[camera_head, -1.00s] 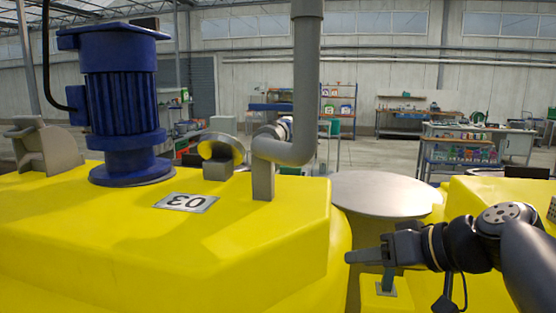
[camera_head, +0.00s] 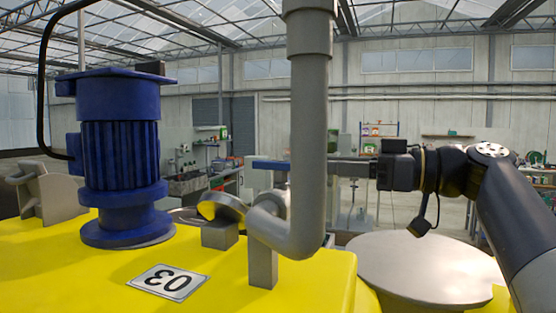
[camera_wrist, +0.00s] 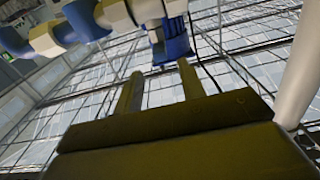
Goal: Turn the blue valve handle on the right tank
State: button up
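In the head view a flat blue bar (camera_head: 270,164) shows left of the grey vertical pipe, level with my gripper; I cannot tell whether it is the valve handle. My gripper (camera_head: 338,169) points left, its fingertips partly hidden behind that pipe. In the wrist view my gripper (camera_wrist: 160,70) has its two fingers apart, with a gap between them. A blue part (camera_wrist: 168,45), possibly the handle, shows at or just beyond the fingertips; I cannot tell whether they touch it. A yellow tank (camera_head: 90,275) marked 03 fills the lower left of the head view.
The grey pipe (camera_head: 308,130) stands directly in front of my gripper. A blue motor (camera_head: 120,160) stands on the tank at left. A round grey lid (camera_head: 425,268) lies below my arm. Blue and cream pipe pieces (camera_wrist: 60,35) cross the wrist view's top left.

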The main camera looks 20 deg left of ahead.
aim_at(280, 162)
jog(key=a, duration=0.3)
jog(key=a+p, duration=0.1)
jog(key=a, duration=0.1)
jog(key=a+p, duration=0.1)
jog(key=a, duration=0.2)
jog(key=shift+w+a, duration=0.25)
jog(key=shift+a, duration=0.05)
jog(key=shift+w+a+p, duration=0.1)
jog(key=shift+a+p, duration=0.3)
jog(key=shift+a, duration=0.4)
grip_shut()
